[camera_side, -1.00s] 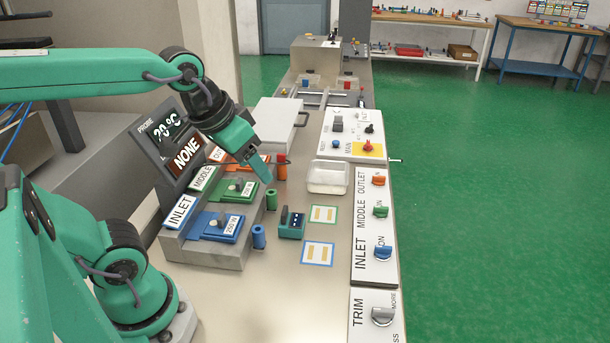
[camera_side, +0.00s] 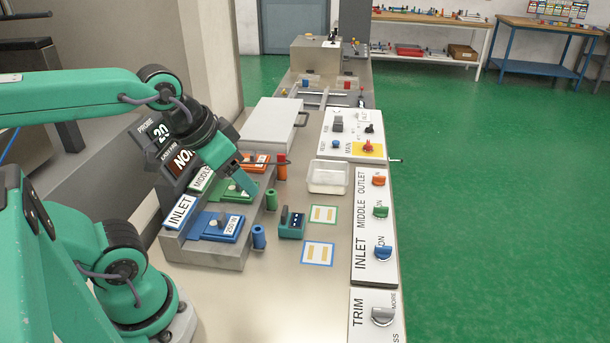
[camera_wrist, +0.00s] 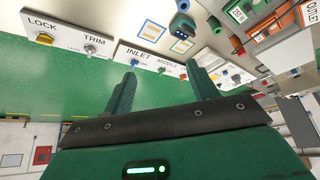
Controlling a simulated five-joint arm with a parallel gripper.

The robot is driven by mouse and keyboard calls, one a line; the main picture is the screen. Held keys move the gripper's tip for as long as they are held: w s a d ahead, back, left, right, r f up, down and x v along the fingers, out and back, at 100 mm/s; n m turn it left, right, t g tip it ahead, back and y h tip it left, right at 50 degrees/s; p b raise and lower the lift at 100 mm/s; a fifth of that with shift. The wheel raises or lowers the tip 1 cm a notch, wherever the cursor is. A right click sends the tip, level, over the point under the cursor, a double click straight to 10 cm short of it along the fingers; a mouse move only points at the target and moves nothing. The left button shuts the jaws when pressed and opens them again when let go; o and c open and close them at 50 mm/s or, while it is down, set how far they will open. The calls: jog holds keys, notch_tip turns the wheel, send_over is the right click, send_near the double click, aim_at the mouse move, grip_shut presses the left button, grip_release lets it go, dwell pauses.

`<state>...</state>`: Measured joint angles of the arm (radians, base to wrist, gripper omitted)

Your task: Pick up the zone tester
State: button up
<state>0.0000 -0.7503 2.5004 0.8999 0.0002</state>
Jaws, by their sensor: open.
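The likely zone tester (camera_side: 291,224) is a small teal block with a black upright grip on top. It stands upright on the grey bench, between the blue cylinder and the two framed cards. It also shows in the wrist view (camera_wrist: 183,25), near the top edge. My gripper (camera_side: 250,192) is above the green block of the stepped unit, up and to the left of the tester and apart from it. In the wrist view my gripper (camera_wrist: 160,82) has its two fingers spread with nothing between them.
Blue (camera_side: 259,237), green (camera_side: 271,199) and orange-red (camera_side: 281,168) cylinders stand left of the tester. A green-framed card (camera_side: 323,214) and a blue-framed card (camera_side: 318,253) lie to its right. The bench in front is clear.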

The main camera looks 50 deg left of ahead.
dwell(0.4)
jog(key=o, duration=0.5)
jog(key=n+g, duration=0.5)
jog(key=n, duration=0.4)
send_over(292, 219)
jog(key=f, duration=1.5)
jog(key=shift+s+d, duration=0.2)
jog(key=shift+d, duration=0.05)
jog(key=shift+w+a+f+g, duration=0.15)
jog(key=shift+f+g, duration=0.15)
jog(key=shift+f, duration=4.15)
